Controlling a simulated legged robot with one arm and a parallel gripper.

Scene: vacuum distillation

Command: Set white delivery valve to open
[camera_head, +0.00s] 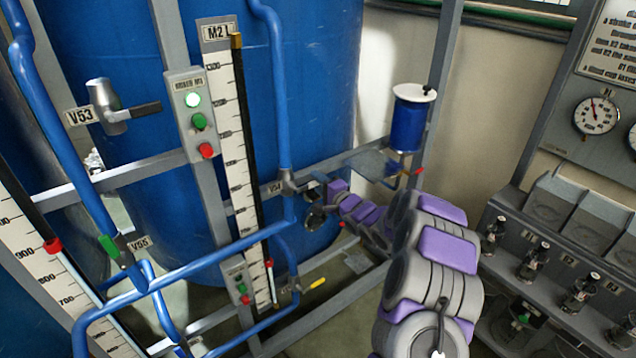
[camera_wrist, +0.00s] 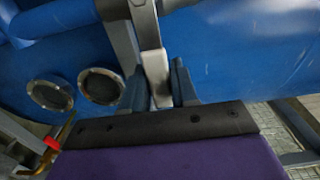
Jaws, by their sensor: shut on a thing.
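A grey metal valve (camera_head: 290,184) joins the blue pipe beside the small "V04"-like label (camera_head: 273,188) in the head view. My gripper (camera_head: 312,187) is at its right side, at the end of my purple and grey arm. In the wrist view, a light grey-white valve lever (camera_wrist: 156,74) sits between the two dark blue-grey fingers of my gripper (camera_wrist: 159,88). The fingers are shut on this lever. The fingers hide the lever's sides and its tip. The head view shows little of the lever, so its exact angle is hard to tell there.
Large blue tanks (camera_head: 120,60) stand behind the pipes and grey frame. Another valve, V53 (camera_head: 112,108), is at upper left. A blue cylinder with a white lid (camera_head: 408,120) stands right of my gripper. A grey control panel (camera_head: 560,250) is at the right.

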